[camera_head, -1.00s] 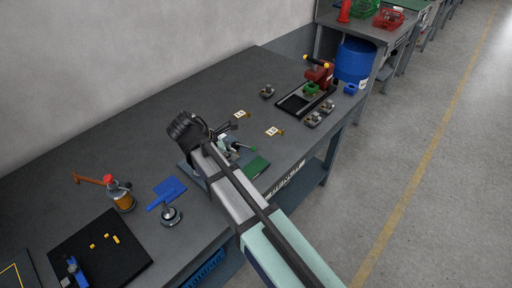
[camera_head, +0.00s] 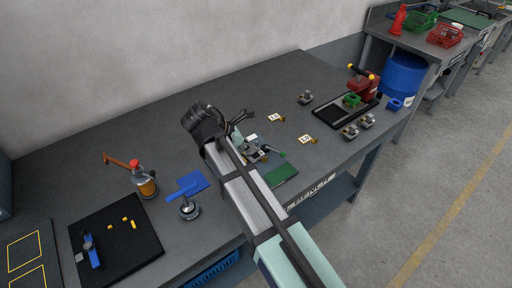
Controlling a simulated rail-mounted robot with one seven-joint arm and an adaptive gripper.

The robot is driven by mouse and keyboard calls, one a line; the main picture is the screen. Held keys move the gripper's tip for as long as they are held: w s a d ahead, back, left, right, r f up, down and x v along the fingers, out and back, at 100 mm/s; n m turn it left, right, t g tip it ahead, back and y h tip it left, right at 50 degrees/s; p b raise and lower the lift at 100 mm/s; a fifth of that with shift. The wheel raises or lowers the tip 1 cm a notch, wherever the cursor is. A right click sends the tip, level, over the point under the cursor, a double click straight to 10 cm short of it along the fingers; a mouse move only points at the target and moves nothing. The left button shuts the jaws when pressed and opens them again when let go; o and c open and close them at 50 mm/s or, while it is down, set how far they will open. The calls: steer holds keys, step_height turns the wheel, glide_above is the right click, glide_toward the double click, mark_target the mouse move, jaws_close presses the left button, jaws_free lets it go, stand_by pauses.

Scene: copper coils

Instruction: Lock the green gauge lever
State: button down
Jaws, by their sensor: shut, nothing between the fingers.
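The green gauge lever (camera_head: 276,152) shows as a small green-tipped handle on a metal gauge fixture (camera_head: 252,154) on the grey workbench. My arm covers part of the fixture, so the lever's exact position on it is hard to tell. A green plate (camera_head: 281,176) lies just in front of the lever.
Tagged pieces (camera_head: 275,118), a black tray (camera_head: 335,111) with a red press (camera_head: 362,86) and small metal blocks (camera_head: 366,121) are right. The bench's back middle is clear.

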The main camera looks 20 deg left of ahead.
steer(key=p+x, duration=0.1)
steer(key=x, duration=0.6)
steer(key=shift+w+d+f+p, duration=0.25)
steer(key=shift+p, duration=0.05)
steer(key=shift+w+d+f+p, duration=0.3)
steer(key=shift+w+d, duration=0.2)
steer(key=shift+w, duration=0.1)
steer(key=shift+w+d+f+p, duration=0.2)
steer(key=shift+w+d+p, duration=0.05)
steer(key=shift+w+d, duration=0.35)
steer(key=shift+w+d+f, duration=0.2)
steer(key=shift+w+d, duration=0.1)
steer(key=shift+w, duration=0.15)
